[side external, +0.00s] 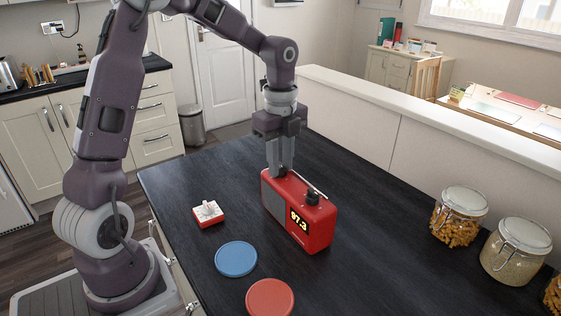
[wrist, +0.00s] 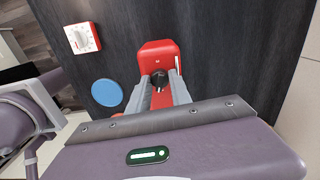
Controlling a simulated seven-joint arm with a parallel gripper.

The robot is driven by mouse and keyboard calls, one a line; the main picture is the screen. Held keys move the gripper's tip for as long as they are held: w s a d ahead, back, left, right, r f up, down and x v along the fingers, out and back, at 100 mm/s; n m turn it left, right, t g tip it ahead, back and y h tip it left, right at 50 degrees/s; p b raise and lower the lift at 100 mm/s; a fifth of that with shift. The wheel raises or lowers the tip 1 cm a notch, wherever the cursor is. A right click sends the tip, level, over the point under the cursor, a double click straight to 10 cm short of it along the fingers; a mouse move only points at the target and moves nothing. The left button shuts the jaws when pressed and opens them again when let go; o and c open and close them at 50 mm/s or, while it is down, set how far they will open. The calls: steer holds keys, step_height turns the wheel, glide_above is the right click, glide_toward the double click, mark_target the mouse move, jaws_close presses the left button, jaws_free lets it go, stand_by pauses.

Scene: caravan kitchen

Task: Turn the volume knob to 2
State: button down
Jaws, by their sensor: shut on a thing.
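A red radio (side external: 319,231) stands upright on the dark counter, its lit display reading 97.3. A black knob (side external: 312,198) sits on its top near the display end. My gripper (side external: 280,174) points down onto the top at the other end, over the grey speaker side. In the wrist view, a dark knob (wrist: 160,77) shows between my fingertips, and my gripper (wrist: 161,82) is shut on it. The fingers hide this knob in the side view. I cannot read any number marks or the knob's setting.
A small red box with a white dial (side external: 208,209) lies left of the radio. A blue disc (side external: 236,259) and a red disc (side external: 270,298) lie in front. Glass jars (side external: 459,214) stand at the right. The counter behind the radio is clear.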

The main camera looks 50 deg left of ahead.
mark_target(281, 164)
steer(key=m, duration=1.4)
steer(key=shift+m, duration=0.3)
stand_by(0.4)
steer(key=c, duration=1.1)
jaws_free()
steer(key=shift+c, duration=0.2)
step_height(281, 164, up, 7)
steer(key=shift+r, duration=0.1)
